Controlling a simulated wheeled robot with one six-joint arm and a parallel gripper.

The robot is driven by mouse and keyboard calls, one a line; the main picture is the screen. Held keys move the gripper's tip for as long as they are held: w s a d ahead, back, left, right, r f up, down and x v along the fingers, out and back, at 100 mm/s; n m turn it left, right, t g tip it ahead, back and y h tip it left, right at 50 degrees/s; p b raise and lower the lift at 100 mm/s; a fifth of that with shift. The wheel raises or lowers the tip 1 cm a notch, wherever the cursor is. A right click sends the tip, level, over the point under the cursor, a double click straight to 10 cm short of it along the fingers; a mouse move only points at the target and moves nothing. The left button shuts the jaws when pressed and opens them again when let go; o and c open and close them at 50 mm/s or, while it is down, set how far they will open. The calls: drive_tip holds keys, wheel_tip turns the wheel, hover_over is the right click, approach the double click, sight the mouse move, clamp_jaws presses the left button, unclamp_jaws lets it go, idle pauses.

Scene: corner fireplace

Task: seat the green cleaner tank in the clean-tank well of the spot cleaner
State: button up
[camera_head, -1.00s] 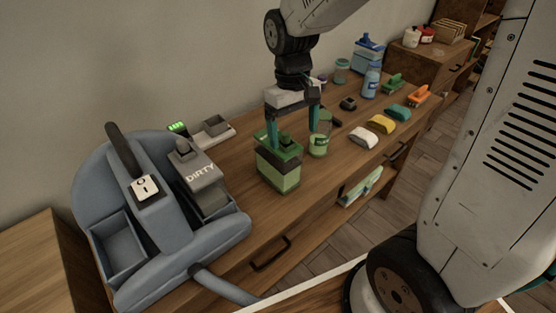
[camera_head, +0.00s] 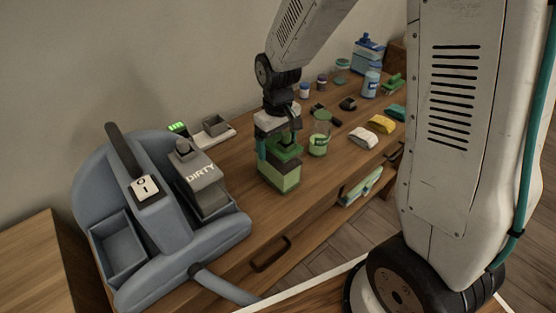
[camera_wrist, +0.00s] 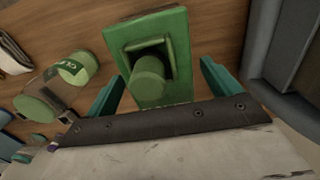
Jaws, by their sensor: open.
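The green cleaner tank (camera_head: 282,172) stands upright on the wooden counter, right of the spot cleaner. My gripper (camera_head: 278,148) is over its top, open, with its fingers on either side of the tank's upper part. In the wrist view the tank's green top and cap (camera_wrist: 150,75) lie between the two teal fingers, with gaps at both sides. The blue-grey spot cleaner (camera_head: 160,215) stands at the left. Its empty open well (camera_head: 118,248) is on its left side. The grey tank marked DIRTY (camera_head: 200,175) sits on its right side.
A jar with green contents (camera_head: 319,138) stands close right of the tank. A small grey tray (camera_head: 216,127) lies behind. White (camera_head: 363,137) and yellow (camera_head: 382,124) pieces, bottles and a blue container (camera_head: 368,52) stand farther right. The counter's front edge is close.

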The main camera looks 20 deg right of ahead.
drive_tip(key=c, duration=1.9)
drive_tip(key=shift+r, duration=0.15)
